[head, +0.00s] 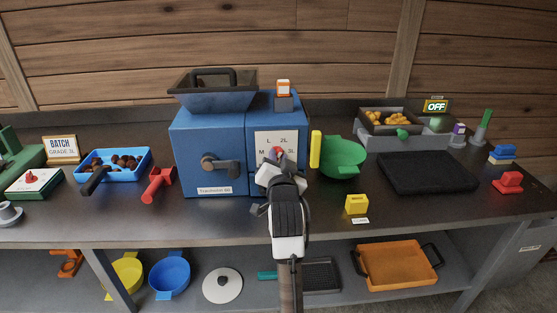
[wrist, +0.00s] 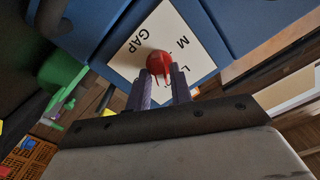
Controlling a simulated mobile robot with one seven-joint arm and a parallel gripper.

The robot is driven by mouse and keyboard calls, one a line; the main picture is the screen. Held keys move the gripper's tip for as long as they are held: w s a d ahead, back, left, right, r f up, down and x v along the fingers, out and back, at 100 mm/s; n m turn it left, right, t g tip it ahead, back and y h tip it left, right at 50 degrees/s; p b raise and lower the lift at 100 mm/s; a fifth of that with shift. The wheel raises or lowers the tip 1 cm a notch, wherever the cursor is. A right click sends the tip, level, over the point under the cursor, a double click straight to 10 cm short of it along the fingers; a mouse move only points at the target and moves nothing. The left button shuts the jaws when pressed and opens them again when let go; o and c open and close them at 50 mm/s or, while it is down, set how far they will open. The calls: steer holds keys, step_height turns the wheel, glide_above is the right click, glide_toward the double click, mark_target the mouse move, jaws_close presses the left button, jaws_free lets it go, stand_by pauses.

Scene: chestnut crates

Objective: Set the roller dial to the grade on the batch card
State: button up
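The batch card (head: 61,149) stands at the left of the table and reads "BATCH GRADE 3L". The blue roller machine (head: 208,140) stands in the middle, with a white dial plate (head: 263,140) on its front. L, 2L, M and 3L can be read around it in the head view. The wrist view shows the plate (wrist: 150,25) tilted, with "GAP", M and L. My gripper (head: 279,163) is at the plate. In the wrist view its fingers (wrist: 162,75) are close on both sides of the red roller dial (wrist: 159,62). The dial's pointing direction is unclear.
A black hopper (head: 212,95) sits on the machine; a dark crank (head: 220,167) is at its front. A yellow upright piece (head: 315,150) and green bowl (head: 344,158) stand close right of my gripper. A yellow block (head: 357,204) lies near the front edge.

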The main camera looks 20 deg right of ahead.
jaws_close()
steer(key=shift+r+m+p, duration=0.1)
steer(key=shift+m+p, duration=0.2)
steer(key=shift+p, duration=0.05)
steer(key=shift+m+p, duration=0.85)
steer(key=shift+m, duration=0.15)
steer(key=m+p, duration=0.2)
steer(key=m, duration=0.1)
steer(key=shift+m, duration=0.3)
steer(key=m+p, duration=0.3)
steer(key=m, duration=0.2)
steer(key=shift+d+f+m+p, duration=0.1)
steer(key=shift+f+m+p, duration=0.1)
steer(key=shift+m+p, duration=0.15)
